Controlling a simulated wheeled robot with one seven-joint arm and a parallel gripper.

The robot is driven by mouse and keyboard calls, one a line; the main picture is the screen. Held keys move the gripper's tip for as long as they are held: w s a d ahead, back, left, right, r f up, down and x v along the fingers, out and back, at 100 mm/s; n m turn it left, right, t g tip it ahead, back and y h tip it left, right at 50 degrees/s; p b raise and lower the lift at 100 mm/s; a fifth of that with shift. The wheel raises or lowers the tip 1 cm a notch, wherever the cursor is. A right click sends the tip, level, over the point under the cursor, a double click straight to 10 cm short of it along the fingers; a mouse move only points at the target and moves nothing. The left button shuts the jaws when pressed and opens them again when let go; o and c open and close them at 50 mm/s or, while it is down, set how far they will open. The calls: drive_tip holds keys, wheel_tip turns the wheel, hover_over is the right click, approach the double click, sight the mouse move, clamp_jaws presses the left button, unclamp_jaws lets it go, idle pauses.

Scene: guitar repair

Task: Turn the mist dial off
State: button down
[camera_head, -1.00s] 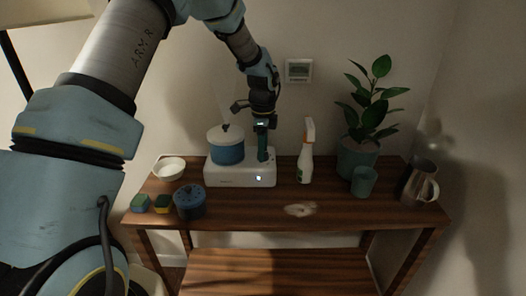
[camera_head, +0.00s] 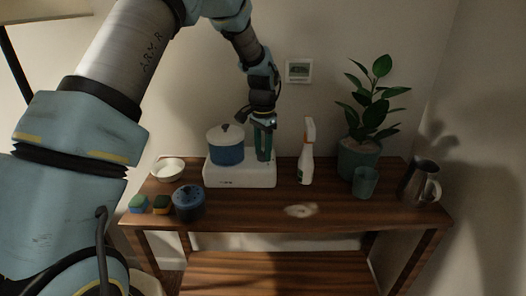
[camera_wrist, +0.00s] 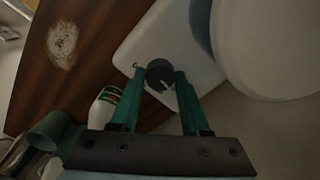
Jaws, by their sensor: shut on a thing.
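The humidifier has a white base (camera_head: 240,177) with a blue tank (camera_head: 228,156) on its left part, on the wooden table. The light on its front is dark. In the wrist view, the round dark mist dial (camera_wrist: 162,70) with a pale pointer mark sits on the white base (camera_wrist: 135,48). My gripper (camera_head: 263,157) points down over the base's right part. Its green fingers (camera_wrist: 159,80) are on either side of the dial and shut on it. In the head view the fingers hide the dial.
A spray bottle (camera_head: 306,162) stands close to the right of my gripper. A potted plant (camera_head: 358,158), a green cup (camera_head: 364,183) and a metal pitcher (camera_head: 420,185) stand farther right. A white bowl (camera_head: 167,170), sponges and a blue round container (camera_head: 188,204) are at left.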

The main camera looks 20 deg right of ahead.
sight(263, 153)
drive_tip(key=shift+n, duration=0.6)
drive_tip(key=shift+c, duration=1.9)
unclamp_jaws()
wheel_tip(263, 153, up, 11)
drive_tip(key=b, duration=0.2)
drive_tip(key=shift+f, duration=0.1)
